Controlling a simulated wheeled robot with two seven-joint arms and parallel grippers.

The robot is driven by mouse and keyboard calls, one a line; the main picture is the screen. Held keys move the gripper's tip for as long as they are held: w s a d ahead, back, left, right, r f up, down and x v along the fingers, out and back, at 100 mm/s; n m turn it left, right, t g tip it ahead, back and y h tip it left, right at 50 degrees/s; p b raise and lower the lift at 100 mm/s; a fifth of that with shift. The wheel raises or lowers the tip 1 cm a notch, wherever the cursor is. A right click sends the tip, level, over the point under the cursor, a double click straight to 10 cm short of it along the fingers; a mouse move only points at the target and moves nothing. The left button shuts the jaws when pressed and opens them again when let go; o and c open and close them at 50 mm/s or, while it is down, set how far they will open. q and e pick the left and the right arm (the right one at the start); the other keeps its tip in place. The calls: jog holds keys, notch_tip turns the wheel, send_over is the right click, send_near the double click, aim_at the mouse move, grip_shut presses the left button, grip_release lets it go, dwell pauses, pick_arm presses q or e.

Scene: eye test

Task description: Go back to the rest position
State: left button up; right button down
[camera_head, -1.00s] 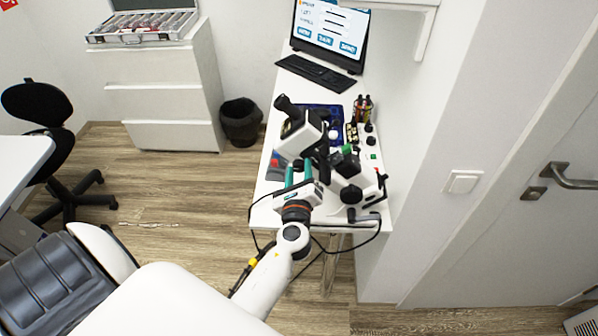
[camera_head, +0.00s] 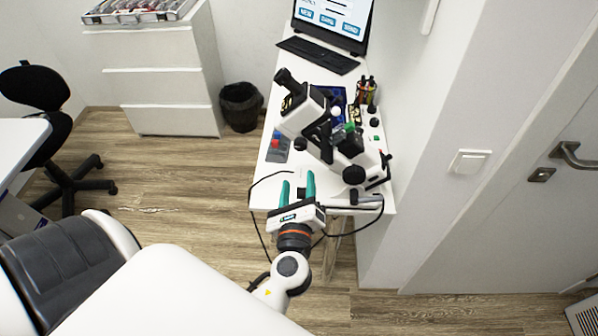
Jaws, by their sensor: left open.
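My left gripper (camera_head: 297,190) is in the lower middle of the head view, over the front edge of the white desk (camera_head: 262,195). Its two green fingers are apart with nothing between them. A white and black microscope (camera_head: 312,118) stands on the desk just beyond the fingertips, with a visible gap between them. My right gripper does not show.
A monitor (camera_head: 333,20) and keyboard (camera_head: 318,55) are at the desk's back. Small bottles (camera_head: 366,92) stand right of the microscope. A black bin (camera_head: 240,107) and white drawers (camera_head: 160,75) are left. A chair (camera_head: 52,125) stands far left. A door (camera_head: 520,215) is at right. Floor left of the desk is free.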

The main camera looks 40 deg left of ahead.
pick_arm(q)
jog(key=shift+s+d, duration=0.3)
jog(key=shift+s, duration=0.2)
jog(key=d+f+n+g+h, duration=0.1)
jog(key=d+f+g+h, duration=0.15)
jog(key=f, duration=0.65)
jog(key=d+f+n+g+h, duration=0.1)
jog(key=d+f+n+h, duration=0.15)
jog(key=f, duration=0.75)
jog(key=s+d+f+n+g+h, duration=0.15)
jog(key=s+f, duration=0.25)
jog(key=f, duration=0.4)
jog(key=s+d+f+n+g+h, duration=0.1)
jog(key=s+f+n+g+h, duration=0.1)
jog(key=s+f, duration=0.5)
jog(key=s+a+f+n+g, duration=0.2)
jog(key=s+f+n, duration=0.4)
jog(key=s+f, duration=0.3)
jog(key=s+a+f+n+g+h, duration=0.1)
jog(key=s+a+f+n+g, duration=0.2)
jog(key=s, duration=1)
notch_tip(320, 180, down, 6)
jog(key=n+g, duration=0.2)
jog(key=n, duration=0.2)
jog(key=shift+a, duration=0.3)
